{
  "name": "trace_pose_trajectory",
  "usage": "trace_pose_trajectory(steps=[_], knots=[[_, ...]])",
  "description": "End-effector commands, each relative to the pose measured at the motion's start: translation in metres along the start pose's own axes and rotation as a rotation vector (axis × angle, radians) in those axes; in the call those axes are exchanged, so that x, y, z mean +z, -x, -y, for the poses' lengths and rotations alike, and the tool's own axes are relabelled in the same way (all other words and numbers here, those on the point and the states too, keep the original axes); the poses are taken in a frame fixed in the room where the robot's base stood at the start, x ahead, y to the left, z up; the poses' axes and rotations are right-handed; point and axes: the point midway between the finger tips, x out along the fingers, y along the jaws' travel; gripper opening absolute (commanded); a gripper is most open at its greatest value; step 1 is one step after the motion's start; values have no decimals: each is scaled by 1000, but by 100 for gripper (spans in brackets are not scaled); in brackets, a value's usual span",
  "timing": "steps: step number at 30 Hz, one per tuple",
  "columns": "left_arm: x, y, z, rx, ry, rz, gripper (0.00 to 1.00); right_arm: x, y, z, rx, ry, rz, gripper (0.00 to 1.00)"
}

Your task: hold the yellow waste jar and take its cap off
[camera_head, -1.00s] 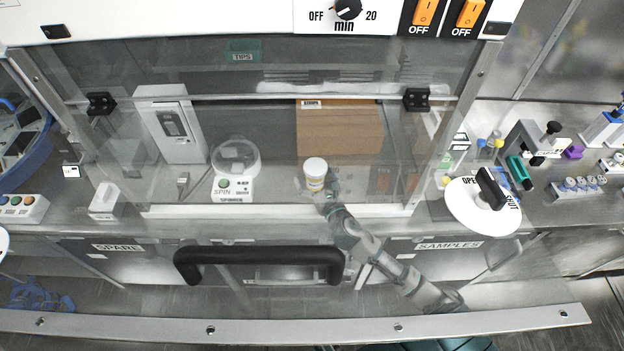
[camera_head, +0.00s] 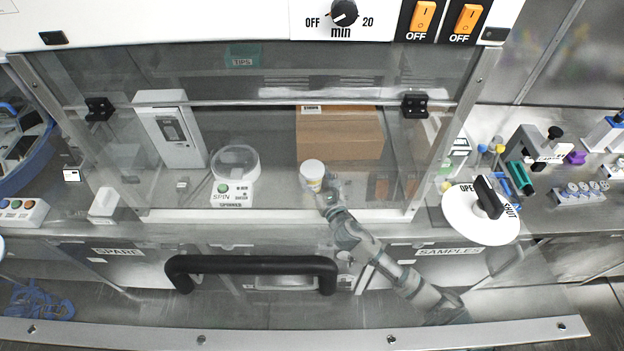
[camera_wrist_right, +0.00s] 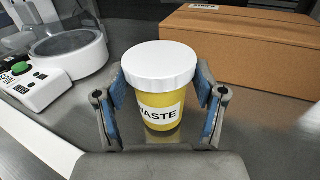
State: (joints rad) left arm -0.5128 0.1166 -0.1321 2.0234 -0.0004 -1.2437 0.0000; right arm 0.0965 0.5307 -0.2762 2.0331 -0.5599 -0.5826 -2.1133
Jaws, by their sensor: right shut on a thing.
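The yellow waste jar (camera_wrist_right: 159,102) stands upright in the right wrist view, with a white label reading WASTE. Its white cap (camera_wrist_right: 160,63) sits on top of it. In the head view the jar (camera_head: 314,185) and its cap (camera_head: 312,168) are behind the clear sash, on the cabinet floor. My right gripper (camera_wrist_right: 163,100) has its blue finger pads on both sides of the jar's body, below the cap, and is shut on it. In the head view my right gripper (camera_head: 328,189) is at the jar, its fingers partly hidden. My left gripper is not in view.
A cardboard box (camera_head: 340,135) stands behind the jar, to the right. A SPIN device (camera_head: 234,176) with a round clear lid is to the left. The sash's black handle (camera_head: 250,264) is in front. A round white OPEN/SHUT dial (camera_head: 463,215) is at the right.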

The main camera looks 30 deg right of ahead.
Motion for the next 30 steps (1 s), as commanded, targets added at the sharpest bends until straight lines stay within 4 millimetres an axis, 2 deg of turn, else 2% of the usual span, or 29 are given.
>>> trace_pose_trajectory(steps=[4,10,12,24,30], knots=[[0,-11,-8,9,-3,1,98,13,0,1,-1,0,3,34],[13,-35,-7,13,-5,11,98,42,0,-3,-1,6,7,34],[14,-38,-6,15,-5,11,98,36,17,1,-1,10,-1,34],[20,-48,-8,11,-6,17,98,42,109,41,0,5,-5,34],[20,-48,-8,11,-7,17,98,46,136,53,-2,3,-3,34]])
